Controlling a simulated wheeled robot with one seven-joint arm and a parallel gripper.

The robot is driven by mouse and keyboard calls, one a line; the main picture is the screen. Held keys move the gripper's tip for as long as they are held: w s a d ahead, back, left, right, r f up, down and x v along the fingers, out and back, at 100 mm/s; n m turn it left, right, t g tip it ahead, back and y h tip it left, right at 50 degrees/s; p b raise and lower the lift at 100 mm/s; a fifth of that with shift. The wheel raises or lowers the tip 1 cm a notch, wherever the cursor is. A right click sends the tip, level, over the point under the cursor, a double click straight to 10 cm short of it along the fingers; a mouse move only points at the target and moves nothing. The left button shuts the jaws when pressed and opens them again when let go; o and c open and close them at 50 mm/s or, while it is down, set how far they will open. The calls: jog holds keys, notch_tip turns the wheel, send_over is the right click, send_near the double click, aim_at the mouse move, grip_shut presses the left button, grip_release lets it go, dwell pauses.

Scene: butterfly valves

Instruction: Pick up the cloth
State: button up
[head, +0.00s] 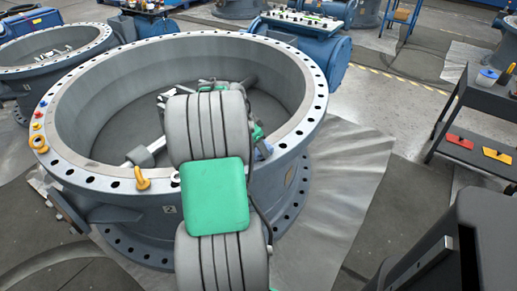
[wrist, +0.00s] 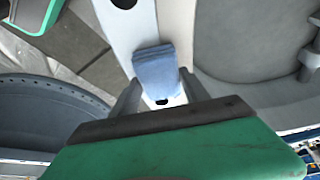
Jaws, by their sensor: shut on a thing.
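The cloth (wrist: 155,66) is a small folded blue piece between the two grey fingers of my gripper (wrist: 158,84) in the wrist view. My gripper is shut on it. The pale flange rim of the valve (wrist: 128,30) lies behind the cloth, with a dark bolt hole near it. In the head view a bit of the blue cloth (head: 264,150) shows at the right side of the large valve's rim (head: 318,92), beside my arm. My arm hides most of the gripper there. I cannot tell whether the cloth still touches the rim.
Yellow lifting eyes (head: 142,179) and small coloured pieces (head: 37,114) sit on the rim's left side. A dark cart (head: 470,150) with a red item (head: 460,142) and a yellow item (head: 497,155) stands at the right. Floor between valve and cart is clear.

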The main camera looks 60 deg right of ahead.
jog(key=shift+r, duration=0.5)
jog(key=w+a+r+p, duration=0.3)
jog(key=w+a+r, duration=0.4)
jog(key=a+r, duration=0.4)
jog(key=shift+w+a+r, duration=0.35)
jog(key=shift+w+r, duration=0.05)
